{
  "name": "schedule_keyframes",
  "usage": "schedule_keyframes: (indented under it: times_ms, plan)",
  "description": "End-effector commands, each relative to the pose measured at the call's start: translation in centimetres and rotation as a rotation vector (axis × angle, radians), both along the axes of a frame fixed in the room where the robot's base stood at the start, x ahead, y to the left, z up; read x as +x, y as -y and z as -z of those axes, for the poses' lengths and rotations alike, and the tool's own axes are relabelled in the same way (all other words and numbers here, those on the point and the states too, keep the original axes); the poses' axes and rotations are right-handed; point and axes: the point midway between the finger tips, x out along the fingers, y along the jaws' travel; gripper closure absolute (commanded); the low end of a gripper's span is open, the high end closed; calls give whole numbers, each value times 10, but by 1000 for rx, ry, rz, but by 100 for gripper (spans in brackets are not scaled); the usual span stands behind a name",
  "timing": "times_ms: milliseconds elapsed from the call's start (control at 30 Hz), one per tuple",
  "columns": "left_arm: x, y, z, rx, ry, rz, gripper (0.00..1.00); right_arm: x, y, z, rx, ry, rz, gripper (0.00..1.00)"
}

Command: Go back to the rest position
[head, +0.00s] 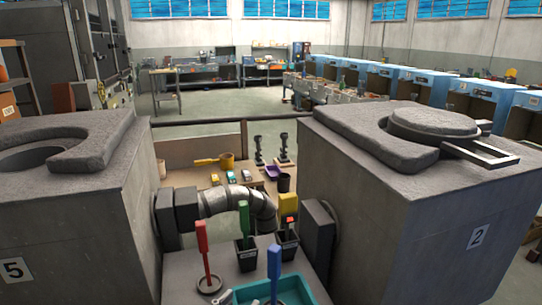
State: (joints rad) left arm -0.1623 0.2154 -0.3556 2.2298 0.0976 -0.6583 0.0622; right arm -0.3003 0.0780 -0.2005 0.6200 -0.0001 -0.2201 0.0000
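Neither of my grippers shows in the head view, and no part of my arms can be made out. The left grey block (75,225) bears a "5" label and has a round opening (25,158) in its top, partly ringed by a thick grey slab (95,140). The right grey block (400,220) bears a "2" label. A round grey lid (433,122) sits over its top, with a metal handle frame (483,154) at its right.
A ribbed metal duct (240,200) runs between the blocks. In front, a grey table holds a red-handled tool (203,245), a blue-handled tool (274,262), black cups and a teal tray (295,290). A wooden table (205,177) stands behind. Open floor (220,105) lies beyond.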

Motion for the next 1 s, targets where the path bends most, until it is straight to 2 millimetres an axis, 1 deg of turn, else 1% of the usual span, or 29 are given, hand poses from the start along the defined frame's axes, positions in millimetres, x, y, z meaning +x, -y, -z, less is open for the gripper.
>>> schedule_keyframes:
  times_ms: [33,67,100,167,200,267,300,367,400,467,500,633,667,700,867,967,1000]
  plan:
    - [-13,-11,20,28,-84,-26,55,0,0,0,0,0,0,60]
    - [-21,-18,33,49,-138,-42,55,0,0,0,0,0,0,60]
    - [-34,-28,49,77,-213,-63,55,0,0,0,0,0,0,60]
    - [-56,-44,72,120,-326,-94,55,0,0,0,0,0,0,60]
    - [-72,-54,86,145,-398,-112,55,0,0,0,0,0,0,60]
    - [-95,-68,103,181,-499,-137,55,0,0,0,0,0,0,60]
    - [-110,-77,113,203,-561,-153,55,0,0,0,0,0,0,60]
    - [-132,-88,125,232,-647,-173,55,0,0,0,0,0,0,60]
    - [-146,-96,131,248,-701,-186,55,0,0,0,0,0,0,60]
    - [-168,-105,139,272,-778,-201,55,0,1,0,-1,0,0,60]
    - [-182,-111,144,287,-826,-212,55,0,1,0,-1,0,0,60]
    - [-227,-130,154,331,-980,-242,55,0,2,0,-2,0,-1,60]
    - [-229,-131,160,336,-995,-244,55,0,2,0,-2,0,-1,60]
    - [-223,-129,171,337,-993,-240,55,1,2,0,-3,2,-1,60]
    - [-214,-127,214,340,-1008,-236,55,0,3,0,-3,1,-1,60]
    - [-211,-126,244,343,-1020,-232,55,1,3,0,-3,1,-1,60]
    - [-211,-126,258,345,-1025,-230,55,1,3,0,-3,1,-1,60]
